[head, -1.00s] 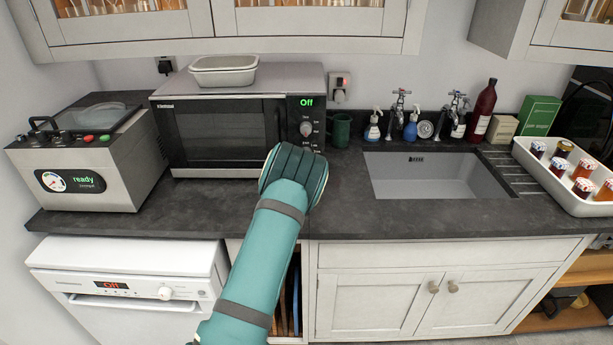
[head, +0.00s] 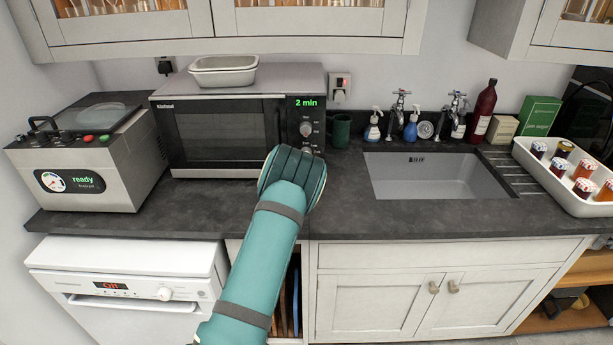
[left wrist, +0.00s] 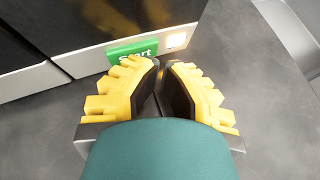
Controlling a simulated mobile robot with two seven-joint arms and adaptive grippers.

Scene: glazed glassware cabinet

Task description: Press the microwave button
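The black-and-silver microwave (head: 220,138) stands on the dark counter, its door closed. Its display (head: 307,103) reads "2 min" in green. Knobs (head: 306,129) sit below the display. In the left wrist view a green Start button (left wrist: 128,50) is on the lower front panel, beside a lit pale square (left wrist: 176,41). My left gripper (left wrist: 162,66) has its yellow-backed fingers close together, with the tips at the lower edge of the Start button. I cannot tell their exact contact. In the head view my teal arm hides the fingertips and Start button. My right gripper is not in view.
A white dish (head: 223,72) sits on top of the microwave. A vacuum machine (head: 85,165) stands left of it. A green mug (head: 340,130), soap bottles and a sink (head: 435,177) are to the right. A tray of jars (head: 545,182) is at far right.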

